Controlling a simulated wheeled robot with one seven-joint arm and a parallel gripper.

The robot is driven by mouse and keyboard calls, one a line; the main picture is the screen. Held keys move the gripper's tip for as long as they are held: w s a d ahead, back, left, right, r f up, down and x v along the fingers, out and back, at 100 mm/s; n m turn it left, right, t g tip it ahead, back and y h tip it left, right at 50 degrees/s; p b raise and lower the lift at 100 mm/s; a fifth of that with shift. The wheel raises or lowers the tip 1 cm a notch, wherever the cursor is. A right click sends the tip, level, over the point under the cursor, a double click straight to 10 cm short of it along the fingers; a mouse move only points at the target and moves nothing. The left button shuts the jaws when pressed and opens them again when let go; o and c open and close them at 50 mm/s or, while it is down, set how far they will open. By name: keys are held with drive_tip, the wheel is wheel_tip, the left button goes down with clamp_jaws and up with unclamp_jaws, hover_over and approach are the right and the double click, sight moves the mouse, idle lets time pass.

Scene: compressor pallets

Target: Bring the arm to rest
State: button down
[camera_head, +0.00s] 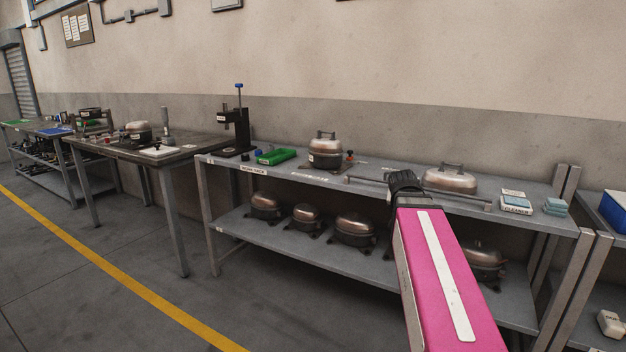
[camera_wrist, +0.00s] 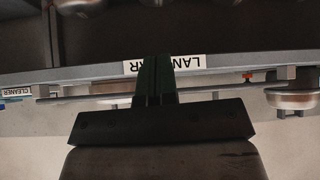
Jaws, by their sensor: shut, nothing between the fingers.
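My arm reaches forward in the head view, with a pink link in the foreground and a dark wrist end in front of the shelf bench (camera_head: 305,182). In the wrist view my gripper (camera_wrist: 156,62) shows as two dark fingers side by side, shut with nothing between them. The fingers are close to the bench's front edge, over part of a white label (camera_wrist: 190,64). In the head view the fingers are hidden or too small to tell apart.
A compressor (camera_head: 325,152) and a silver dome (camera_head: 451,179) stand on the bench top. Several compressors fill the lower shelf (camera_head: 283,241). A rail (camera_head: 365,181) runs along the bench. The left floor is clear.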

drive_tip(key=s+a+f+n+g+y, duration=0.1)
drive_tip(key=s+a+f, duration=0.3)
drive_tip(key=f, duration=0.5)
drive_tip(key=s+a+f+n+g+y, duration=0.1)
drive_tip(key=s+a+f+g, duration=0.3)
drive_tip(key=f, duration=0.6)
drive_tip(key=s+a+f+n+g+y, duration=0.1)
drive_tip(key=s+a+f+n+g, duration=0.1)
drive_tip(key=s+a+f, duration=0.2)
drive_tip(key=s+f, duration=0.3)
drive_tip(key=f, duration=0.3)
drive_tip(key=shift+a, duration=0.25)
